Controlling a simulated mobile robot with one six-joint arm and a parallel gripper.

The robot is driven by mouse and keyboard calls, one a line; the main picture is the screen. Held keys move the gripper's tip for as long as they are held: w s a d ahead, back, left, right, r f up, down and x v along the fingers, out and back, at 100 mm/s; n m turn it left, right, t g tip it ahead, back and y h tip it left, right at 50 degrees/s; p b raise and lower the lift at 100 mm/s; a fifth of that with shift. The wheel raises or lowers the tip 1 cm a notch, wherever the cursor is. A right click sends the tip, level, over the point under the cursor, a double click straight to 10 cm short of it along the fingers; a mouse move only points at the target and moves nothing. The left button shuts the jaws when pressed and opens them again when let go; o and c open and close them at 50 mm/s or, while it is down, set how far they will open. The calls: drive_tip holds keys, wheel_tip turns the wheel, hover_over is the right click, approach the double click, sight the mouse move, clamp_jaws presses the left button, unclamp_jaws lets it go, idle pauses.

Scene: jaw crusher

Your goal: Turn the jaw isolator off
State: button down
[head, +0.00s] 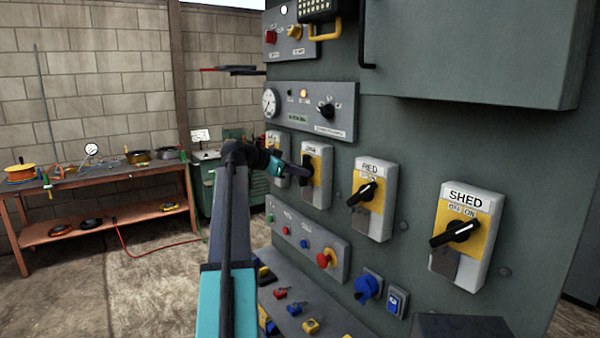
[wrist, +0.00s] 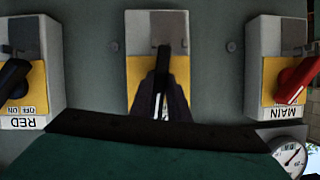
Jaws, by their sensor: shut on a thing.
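The jaw isolator (head: 318,190) is a pale grey box with a yellow plate, second from the left in the row on the green panel. In the wrist view, which is upside down, the jaw isolator (wrist: 176,22) is in the middle. My gripper (head: 302,170) is at its front, shut on the black rotary handle (wrist: 163,50). In the wrist view my gripper's dark fingers (wrist: 161,88) stand on either side of the handle, which looks roughly upright there. The fingers and wrist hide the box's label and OFF/ON marks, so the handle's setting cannot be read.
The RED isolator (head: 372,207) and SHED isolator (head: 465,235) stand to the right. The MAIN isolator, with a red handle (wrist: 296,85), is on the other side. A gauge panel (head: 318,108) is above, a button panel (head: 300,235) below. A workbench (head: 95,178) stands far left.

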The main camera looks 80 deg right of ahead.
drive_tip(key=n+g+y, duration=0.1)
drive_tip(key=n, duration=0.1)
drive_tip(key=n+g+y+p, duration=0.1)
drive_tip(key=n, duration=0.2)
drive_tip(key=n+g+y, duration=0.1)
drive_tip(key=n+g, duration=0.1)
drive_tip(key=shift+w+d, duration=0.2)
drive_tip(key=shift+w, duration=0.05)
drive_tip(key=shift+n, duration=0.3)
idle(0.4)
drive_tip(key=c, duration=1.7)
unclamp_jaws()
drive_tip(key=b+v, duration=0.2)
drive_tip(key=v, duration=1.1)
drive_tip(key=shift+w, duration=0.35)
